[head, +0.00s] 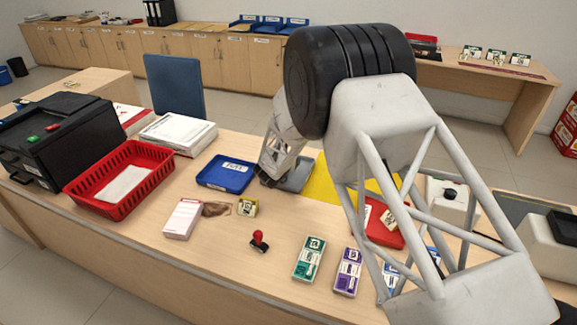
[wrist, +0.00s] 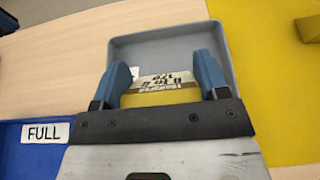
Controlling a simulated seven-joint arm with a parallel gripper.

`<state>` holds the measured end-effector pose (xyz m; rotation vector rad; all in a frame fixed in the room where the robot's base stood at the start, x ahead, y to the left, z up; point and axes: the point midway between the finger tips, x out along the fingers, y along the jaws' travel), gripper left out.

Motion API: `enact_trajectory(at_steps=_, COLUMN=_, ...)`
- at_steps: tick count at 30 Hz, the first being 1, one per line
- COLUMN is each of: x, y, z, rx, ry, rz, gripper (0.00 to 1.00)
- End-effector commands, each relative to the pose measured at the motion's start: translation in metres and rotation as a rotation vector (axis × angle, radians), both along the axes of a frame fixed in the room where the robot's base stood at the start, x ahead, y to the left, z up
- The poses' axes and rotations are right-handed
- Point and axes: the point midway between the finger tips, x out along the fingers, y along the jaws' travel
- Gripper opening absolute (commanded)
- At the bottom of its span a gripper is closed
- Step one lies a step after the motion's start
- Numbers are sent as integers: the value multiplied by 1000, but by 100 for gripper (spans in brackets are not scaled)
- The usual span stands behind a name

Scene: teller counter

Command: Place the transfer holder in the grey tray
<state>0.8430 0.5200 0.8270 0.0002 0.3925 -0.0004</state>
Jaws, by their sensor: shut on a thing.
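The transfer holder (wrist: 160,97) is yellow with a pale printed label and sits between the two blue fingertips of my gripper (wrist: 164,80) in the wrist view. My gripper is shut on it. The grey tray (wrist: 150,47) lies beneath and behind the holder, whose visible part is inside the tray's outline; I cannot tell whether it touches the tray floor. In the head view my gripper (head: 268,180) is at the left side of the grey tray (head: 299,179), and the held holder is hidden there.
A blue tray marked FULL (head: 225,174) stands left of the grey tray. A yellow mat (head: 325,182) lies right of it. Another small yellow holder (head: 248,208), a red-handled stamp (head: 259,240), and green (head: 309,260) and purple (head: 348,272) packs are nearer the front.

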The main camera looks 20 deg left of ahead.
Motion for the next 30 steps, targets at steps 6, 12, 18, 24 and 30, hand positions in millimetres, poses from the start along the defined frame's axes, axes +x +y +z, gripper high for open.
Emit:
enact_trajectory(at_steps=6, x=0, y=0, z=-22, rx=-2, ry=2, rz=1, gripper=44)
enact_trajectory(at_steps=12, x=0, y=0, z=-32, rx=0, ry=0, rz=0, gripper=44)
enact_trajectory(at_steps=18, x=0, y=0, z=-32, rx=0, ry=0, rz=0, gripper=44)
enact_trajectory(at_steps=24, x=0, y=0, z=-35, rx=0, ry=0, rz=0, gripper=44)
enact_trajectory(at_steps=30, x=0, y=0, z=-35, rx=0, ry=0, rz=0, gripper=93)
